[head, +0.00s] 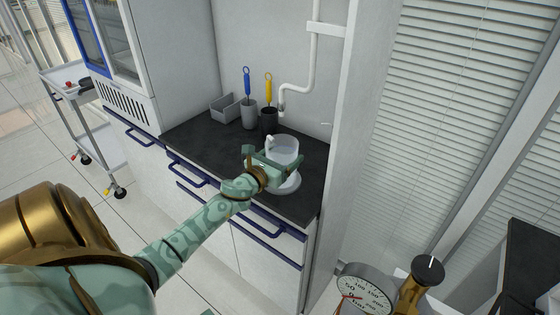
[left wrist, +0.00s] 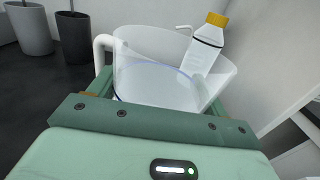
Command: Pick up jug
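A whitish translucent jug (head: 285,149) stands near the front right end of the dark counter. My left gripper (head: 274,156) reaches over the counter from the front, with its green fingers apart on either side of the jug. In the left wrist view the jug (left wrist: 155,82) fills most of the space between the fingers, its handle on the left. Some gap seems to show on the handle side; firm contact is not visible. The jug's lower part is partly hidden by the gripper. My right gripper is not in view.
A yellow-capped bottle (left wrist: 207,45) shows at the jug's far side; whether inside or behind is unclear. Grey (head: 249,115) and black (head: 268,121) brush holders and a grey bin (head: 225,107) stand behind. A wall bounds the counter's right end. A gauge (head: 365,290) is at lower right.

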